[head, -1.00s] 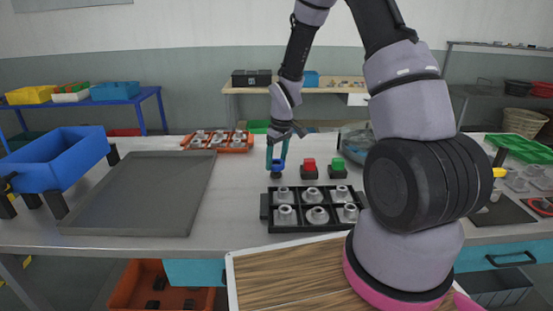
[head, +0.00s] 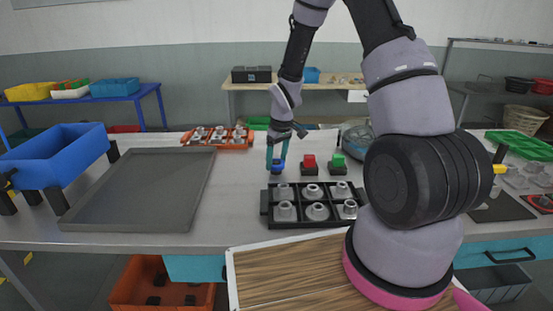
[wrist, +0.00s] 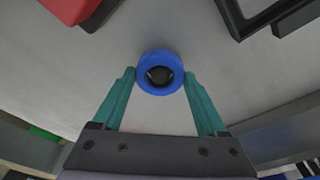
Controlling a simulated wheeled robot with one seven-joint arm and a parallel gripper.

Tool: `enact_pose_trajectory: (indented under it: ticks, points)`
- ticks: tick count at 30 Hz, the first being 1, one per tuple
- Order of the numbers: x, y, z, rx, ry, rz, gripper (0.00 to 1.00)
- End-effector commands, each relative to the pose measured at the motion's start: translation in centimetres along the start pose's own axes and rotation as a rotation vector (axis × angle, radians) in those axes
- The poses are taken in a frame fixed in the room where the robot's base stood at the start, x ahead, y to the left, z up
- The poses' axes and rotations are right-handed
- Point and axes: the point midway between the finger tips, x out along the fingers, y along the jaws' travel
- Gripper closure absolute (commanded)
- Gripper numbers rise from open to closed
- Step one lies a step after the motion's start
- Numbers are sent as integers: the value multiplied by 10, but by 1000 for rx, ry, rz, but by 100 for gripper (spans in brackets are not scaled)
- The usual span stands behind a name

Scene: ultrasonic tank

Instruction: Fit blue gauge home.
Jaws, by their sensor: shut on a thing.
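The blue gauge (wrist: 160,73) is a thick blue ring with a dark hole, seen end-on in the wrist view. My gripper (wrist: 159,76) is shut on it, with one teal fingertip on each side. In the head view, my gripper (head: 277,163) points down beside the red block, and the blue gauge (head: 278,168) shows small at its fingertips. Something dark shows just below the gauge; I cannot tell whether they touch. A black tray (head: 264,204) with several grey metal fittings lies just in front of it.
A red block (head: 309,161) and a green block (head: 338,160) on black bases stand to the right. An orange tray (head: 217,147) with fittings lies behind left. A flat grey tray (head: 140,190) and a blue bin (head: 55,155) are at left. Bench between them is clear.

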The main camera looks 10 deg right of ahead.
Motion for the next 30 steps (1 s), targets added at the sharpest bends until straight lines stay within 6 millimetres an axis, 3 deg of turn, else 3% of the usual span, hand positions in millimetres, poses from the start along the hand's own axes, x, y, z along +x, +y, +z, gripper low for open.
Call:
enact_pose_trajectory:
  ticks: [30]
  points:
    - [6, 0, 1, 0, 0, 0, 98]
